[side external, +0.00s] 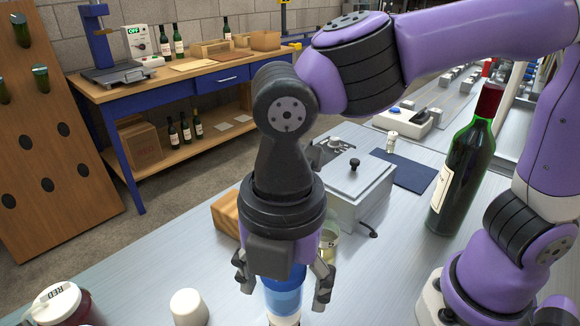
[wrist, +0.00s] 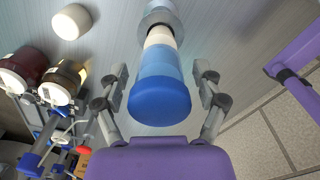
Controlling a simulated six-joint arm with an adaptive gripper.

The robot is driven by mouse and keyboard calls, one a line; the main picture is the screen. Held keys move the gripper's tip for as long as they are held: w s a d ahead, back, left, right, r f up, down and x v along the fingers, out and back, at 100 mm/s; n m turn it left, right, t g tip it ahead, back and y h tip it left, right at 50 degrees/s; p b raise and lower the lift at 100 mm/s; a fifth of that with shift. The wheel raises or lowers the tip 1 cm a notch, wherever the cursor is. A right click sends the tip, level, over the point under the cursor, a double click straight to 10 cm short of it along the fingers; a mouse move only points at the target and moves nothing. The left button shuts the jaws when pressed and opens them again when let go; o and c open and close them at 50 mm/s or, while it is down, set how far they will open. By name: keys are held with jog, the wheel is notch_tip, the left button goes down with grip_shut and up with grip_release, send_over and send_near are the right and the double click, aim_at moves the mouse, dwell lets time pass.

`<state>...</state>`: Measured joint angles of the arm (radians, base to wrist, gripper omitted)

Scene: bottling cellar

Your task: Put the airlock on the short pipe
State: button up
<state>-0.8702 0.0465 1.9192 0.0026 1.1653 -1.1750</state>
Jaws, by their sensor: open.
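A blue-capped part with a light blue body, which looks like the airlock (side external: 283,291), stands upright below my gripper (side external: 284,286). In the wrist view the airlock (wrist: 158,95) lies between my open fingers (wrist: 162,75), with a gap on each side. Its white lower part shows beyond the blue, with a round grey metallic piece (wrist: 160,16) at its far end. I cannot tell whether that piece is the short pipe, and no other short pipe is clear. My gripper hides the airlock's top in the side view.
A white round piece (side external: 188,307) and a red-labelled jar (side external: 62,305) stand to the left. Behind are a wooden block (side external: 226,215), a yellowish glass (side external: 329,242) and a grey lidded box (side external: 358,190). A tall wine bottle (side external: 463,165) stands right.

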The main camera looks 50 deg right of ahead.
notch_tip(320, 180, up, 11)
jog(key=shift+r, duration=0.1)
jog(key=w+d+f+m+t, duration=0.1)
jog(key=d+f+m, duration=0.3)
jog(key=d+m, duration=0.6)
jog(key=w+d+f+m+t, duration=0.1)
jog(key=d+f+m+t, duration=0.3)
jog(key=d+m, duration=0.7)
jog(key=shift+w+m, duration=0.2)
jog(key=shift+m, duration=1)
jog(key=shift+d, duration=0.1)
